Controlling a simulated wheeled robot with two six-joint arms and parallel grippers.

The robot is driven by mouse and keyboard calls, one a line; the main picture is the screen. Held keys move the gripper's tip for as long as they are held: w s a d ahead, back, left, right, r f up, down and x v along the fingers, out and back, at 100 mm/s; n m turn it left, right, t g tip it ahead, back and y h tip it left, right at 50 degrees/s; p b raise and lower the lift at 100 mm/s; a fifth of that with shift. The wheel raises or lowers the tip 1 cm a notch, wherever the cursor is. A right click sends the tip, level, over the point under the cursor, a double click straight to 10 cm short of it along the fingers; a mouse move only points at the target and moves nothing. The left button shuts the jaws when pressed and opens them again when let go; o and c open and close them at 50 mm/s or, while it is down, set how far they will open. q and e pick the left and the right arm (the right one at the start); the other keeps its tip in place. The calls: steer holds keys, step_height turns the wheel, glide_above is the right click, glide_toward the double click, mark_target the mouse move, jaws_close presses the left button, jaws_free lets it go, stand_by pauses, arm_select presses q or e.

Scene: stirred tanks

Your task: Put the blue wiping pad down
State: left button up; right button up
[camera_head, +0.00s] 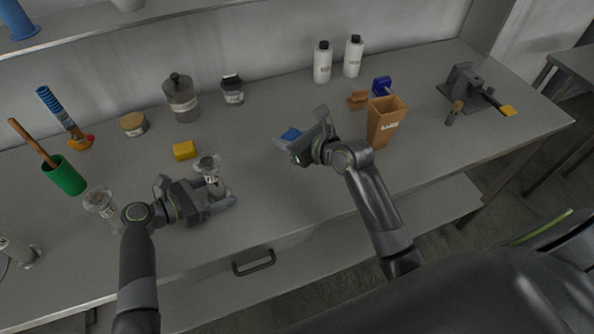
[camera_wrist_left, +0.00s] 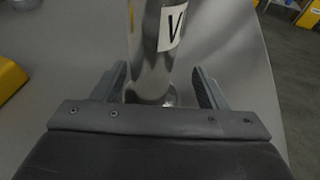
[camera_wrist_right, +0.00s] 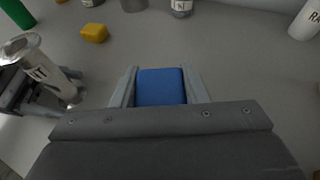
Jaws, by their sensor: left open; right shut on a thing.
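The blue wiping pad (camera_head: 290,134) is in my right gripper (camera_head: 298,138), over the middle of the bench. In the right wrist view the pad (camera_wrist_right: 161,87) sits between the two fingers, which are shut on it. I cannot tell whether the pad touches the bench. In the left wrist view that cylinder (camera_wrist_left: 152,60) stands between the fingers, with gaps on both sides.
A yellow block (camera_head: 185,150) lies behind the left gripper. A brown bin (camera_head: 385,122) stands right of the right gripper. A green cup (camera_head: 64,176), a grey jar (camera_head: 181,97) and white bottles (camera_head: 322,62) stand around. The bench (camera_head: 270,190) is clear between my grippers.

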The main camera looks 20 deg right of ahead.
glide_above(293, 169)
step_height(293, 169, down, 6)
steer(key=shift+r, duration=0.15)
steer(key=shift+f, duration=2.25)
steer(key=o, duration=1)
steer(key=shift+f, duration=0.1)
steer(key=shift+o, duration=0.2)
steer(key=v, duration=1.2)
steer(key=shift+r, duration=0.25)
